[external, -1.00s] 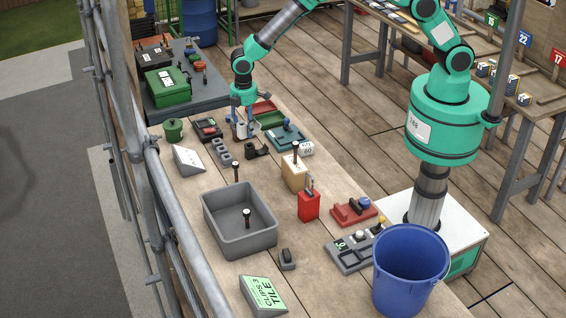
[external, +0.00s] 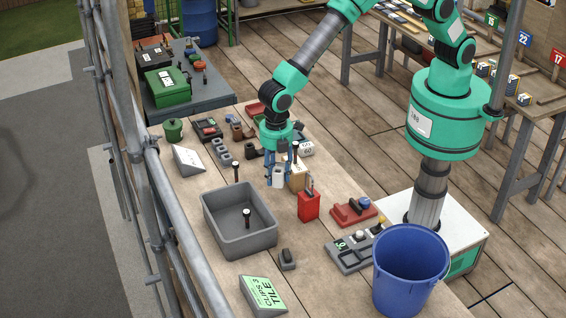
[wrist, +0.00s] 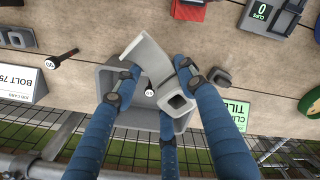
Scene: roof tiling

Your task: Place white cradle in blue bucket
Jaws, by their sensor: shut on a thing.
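The white cradle (external: 278,176), a pale piece, is held between the blue fingers of my gripper (external: 277,168) in the external view. In the wrist view the cradle (wrist: 150,56) shows a curved plate and a square hollow end, with the fingers of my gripper (wrist: 163,88) closed around it. It appears to be held above the bench, beside the wooden block. The blue bucket (external: 408,268) stands upright at the front right, well apart from my gripper. The bucket's floor is hidden.
A grey bin (external: 222,235) holding a dark bolt lies between the gripper and the scaffold rail. A wooden block (external: 299,179) with a bolt, a red can (external: 308,206), a red block tool (external: 352,212) and a grey tray (external: 350,254) stand toward the bucket.

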